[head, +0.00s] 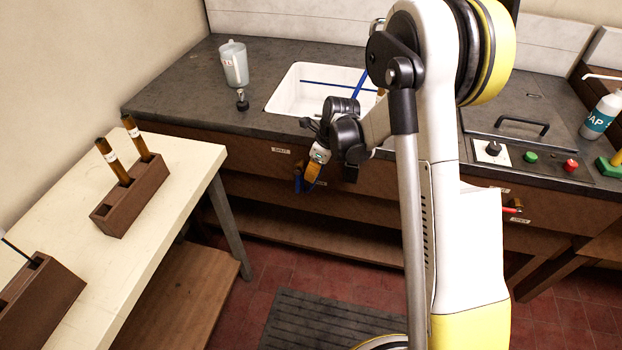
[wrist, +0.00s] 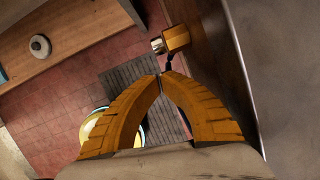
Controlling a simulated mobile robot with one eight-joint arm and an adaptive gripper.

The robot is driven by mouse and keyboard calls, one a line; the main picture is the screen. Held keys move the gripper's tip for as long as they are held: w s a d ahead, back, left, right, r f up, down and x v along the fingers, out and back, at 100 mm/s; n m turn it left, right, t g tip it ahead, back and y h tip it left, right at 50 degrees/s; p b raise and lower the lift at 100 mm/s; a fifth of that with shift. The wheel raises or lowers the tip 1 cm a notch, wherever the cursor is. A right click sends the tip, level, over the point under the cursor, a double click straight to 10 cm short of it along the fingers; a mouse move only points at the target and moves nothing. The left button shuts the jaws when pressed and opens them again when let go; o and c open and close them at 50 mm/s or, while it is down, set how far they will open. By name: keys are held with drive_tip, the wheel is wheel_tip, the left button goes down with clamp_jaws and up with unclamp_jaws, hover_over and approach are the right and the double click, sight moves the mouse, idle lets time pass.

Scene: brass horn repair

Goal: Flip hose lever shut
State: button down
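My gripper (head: 313,174) is in front of the sink counter's wooden front, pointing down, with its orange fingers beside a small brass fitting with a blue part (head: 299,184). In the wrist view, the two finger tips (wrist: 162,75) meet with nothing seen between them. A brass fitting (wrist: 176,38) with a silver end is just beyond the tips, by the wooden panel. I cannot tell if the fingers touch it. A second fitting with a red lever (head: 513,210) sits at the right of the counter front. A blue hose (head: 358,84) runs into the sink.
The white sink (head: 289,92) is set in the dark counter (head: 180,92). A pale bench (head: 150,210) with wooden tube racks (head: 133,203) is at the left. The red tiled floor (head: 235,310) has a dark mat (head: 305,325). A soap bottle (head: 600,117) stands at the right.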

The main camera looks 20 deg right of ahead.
sight(298, 188)
drive_tip(key=b+x, duration=0.3)
drive_tip(key=x, duration=0.4)
drive_tip(key=shift+f, duration=0.35)
drive_tip(key=shift+w, duration=0.1)
drive_tip(key=shift+w+a+f+t+y, duration=0.15)
drive_tip(key=shift+w+a+t+y, duration=0.25)
drive_tip(key=shift+a+y, duration=0.2)
drive_tip(key=shift+w+a+f+t+y, duration=0.15)
drive_tip(key=shift+w+a+t+y, duration=0.25)
drive_tip(key=shift+y, duration=0.3)
drive_tip(key=shift+s+a, duration=0.1)
drive_tip(key=shift+s, duration=0.05)
